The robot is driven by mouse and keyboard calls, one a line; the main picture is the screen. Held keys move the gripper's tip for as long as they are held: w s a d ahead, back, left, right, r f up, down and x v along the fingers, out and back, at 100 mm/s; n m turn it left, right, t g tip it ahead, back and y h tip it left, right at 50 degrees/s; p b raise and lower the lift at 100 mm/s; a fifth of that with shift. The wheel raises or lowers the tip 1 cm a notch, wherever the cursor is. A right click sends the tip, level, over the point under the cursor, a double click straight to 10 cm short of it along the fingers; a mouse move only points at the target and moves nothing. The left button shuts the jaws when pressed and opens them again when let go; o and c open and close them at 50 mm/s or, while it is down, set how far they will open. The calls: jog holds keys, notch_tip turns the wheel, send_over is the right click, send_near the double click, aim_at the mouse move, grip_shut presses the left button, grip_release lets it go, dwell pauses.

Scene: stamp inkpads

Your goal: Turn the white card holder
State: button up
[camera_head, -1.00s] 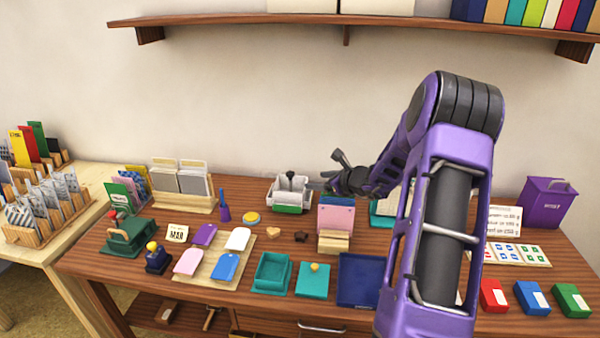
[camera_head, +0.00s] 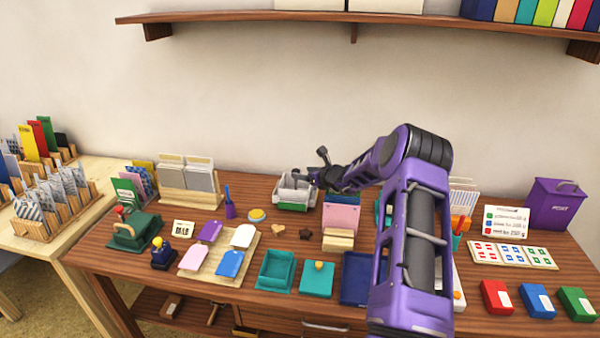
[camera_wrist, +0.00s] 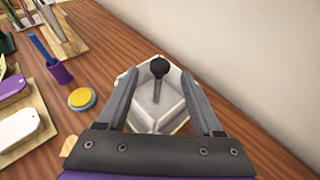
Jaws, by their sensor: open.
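The white card holder (camera_head: 292,206) stands at the back of the wooden table, against the wall side. It is a white box with a green strip on its front. In the wrist view the holder (camera_wrist: 147,118) sits below and between my fingers, turned at an angle, with a dark round-headed handle standing up in it. My gripper (camera_wrist: 161,78) is open, with one finger on each side of the handle. In the head view my gripper (camera_head: 311,178) is at the holder's right side. I cannot tell whether the fingers touch it.
A yellow round pad (camera_head: 257,215) and a purple pen cup (camera_head: 230,211) stand left of the holder. A pink card in a wooden stand (camera_head: 341,217) is close on the right. The wall is just behind.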

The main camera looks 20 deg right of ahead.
aim_at(297, 171)
jog(key=shift+x, duration=1.6)
grip_shut()
